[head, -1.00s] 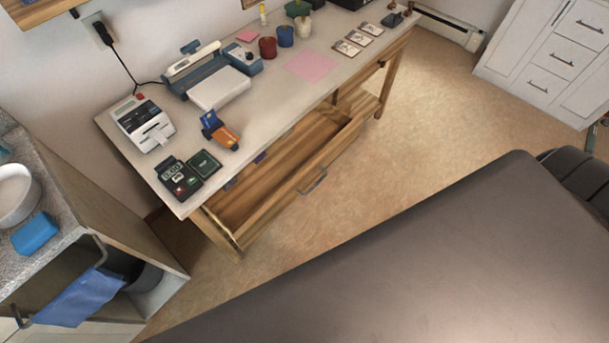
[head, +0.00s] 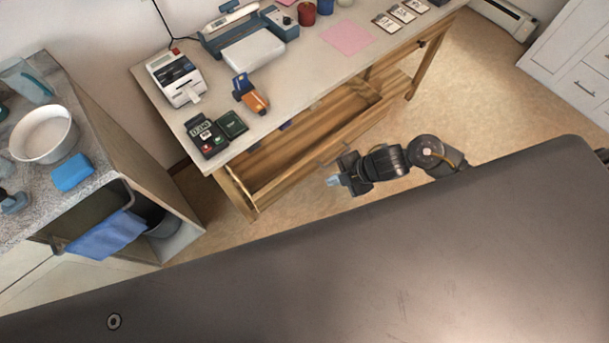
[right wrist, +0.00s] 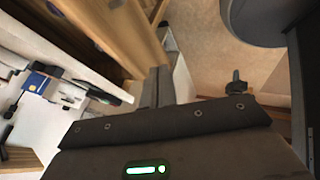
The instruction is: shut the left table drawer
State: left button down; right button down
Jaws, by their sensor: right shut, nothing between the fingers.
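The left table drawer (head: 308,142) is wooden and stands pulled out below the table top, its inside showing in the head view. Its front has a metal handle, now partly behind my right gripper. My right gripper (head: 334,181) is shut and empty, in front of the drawer front near the handle; I cannot tell whether it touches. In the right wrist view, wooden parts of the table and drawer (right wrist: 110,32) show at upper left, beside the gripper's fingers (right wrist: 160,85). My left gripper is not in view.
The table top (head: 300,75) carries a card terminal (head: 208,137), a receipt printer (head: 177,78) and a pink sheet (head: 347,38). A counter with a white bowl (head: 44,133) and a blue cloth (head: 106,234) stands at left. Floor (head: 470,105) is free right of the table.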

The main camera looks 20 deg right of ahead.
send_near(295, 180)
notch_tip(295, 180, down, 3)
jog(key=s, duration=0.3)
jog(key=shift+w+a+f+p, duration=0.2)
jog(key=shift+w+a, duration=0.2)
jog(key=shift+w, duration=0.35)
jog(key=shift+w+a+f+p, duration=0.1)
jog(key=shift+w+a+p, duration=0.15)
jog(key=shift+w+a, duration=0.35)
jog(key=shift+w+a+f+p, duration=0.15)
jog(key=shift+w+a+p, duration=0.1)
jog(key=shift+w, duration=0.6)
